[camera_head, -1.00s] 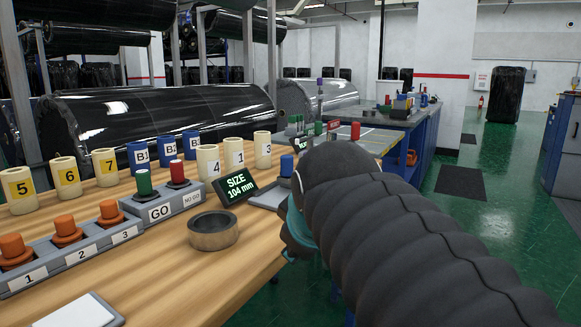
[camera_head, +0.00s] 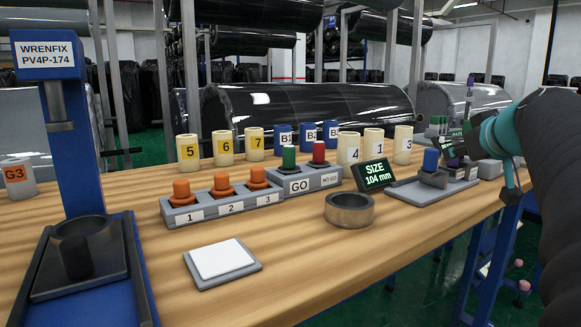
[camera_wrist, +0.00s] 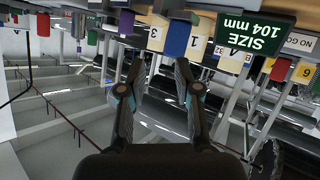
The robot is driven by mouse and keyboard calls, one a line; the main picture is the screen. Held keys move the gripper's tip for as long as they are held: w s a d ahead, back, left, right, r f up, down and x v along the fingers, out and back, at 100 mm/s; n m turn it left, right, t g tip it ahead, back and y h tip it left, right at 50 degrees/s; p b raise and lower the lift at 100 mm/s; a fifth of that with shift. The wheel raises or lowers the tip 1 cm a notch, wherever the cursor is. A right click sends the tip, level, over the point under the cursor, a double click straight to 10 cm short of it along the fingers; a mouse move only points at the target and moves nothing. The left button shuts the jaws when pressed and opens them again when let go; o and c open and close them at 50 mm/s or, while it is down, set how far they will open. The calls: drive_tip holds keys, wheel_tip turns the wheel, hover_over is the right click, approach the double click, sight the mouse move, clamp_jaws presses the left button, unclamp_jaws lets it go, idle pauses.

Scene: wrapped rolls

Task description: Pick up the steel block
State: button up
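I cannot tell for certain which thing is the steel block. A grey metal ring (camera_head: 349,209) lies on the wooden bench, right of its middle. A grey fixture (camera_head: 434,178) with a blue cylinder (camera_head: 430,160) stands near the bench's right end; the cylinder also shows in the wrist view (camera_wrist: 178,34). My gripper is at the right in the head view, by the bench's right end, its fingers partly hidden. In the wrist view my gripper (camera_wrist: 159,75) has its two fingers apart with nothing between them.
A blue press (camera_head: 75,130) stands at the bench's left. A white-topped pad (camera_head: 221,262) lies in front. Orange-knobbed stations (camera_head: 231,204), a GO/NO-GO block (camera_head: 300,183), a size display (camera_head: 374,174) and numbered cups (camera_head: 223,147) stand behind. The bench's front middle is clear.

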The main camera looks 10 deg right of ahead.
drive_tip(key=s+d+m+b, duration=0.1)
drive_tip(key=d+m+b, duration=0.1)
drive_tip(key=d, duration=0.4)
drive_tip(key=p, duration=0.2)
approach(456, 168)
drive_tip(key=w+d+r, duration=0.1)
drive_tip(key=w, duration=0.3)
drive_tip(key=shift+t+y, duration=0.4)
drive_tip(key=shift+x, duration=2.7)
drive_tip(key=shift+s+d, duration=0.15)
clamp_jaws()
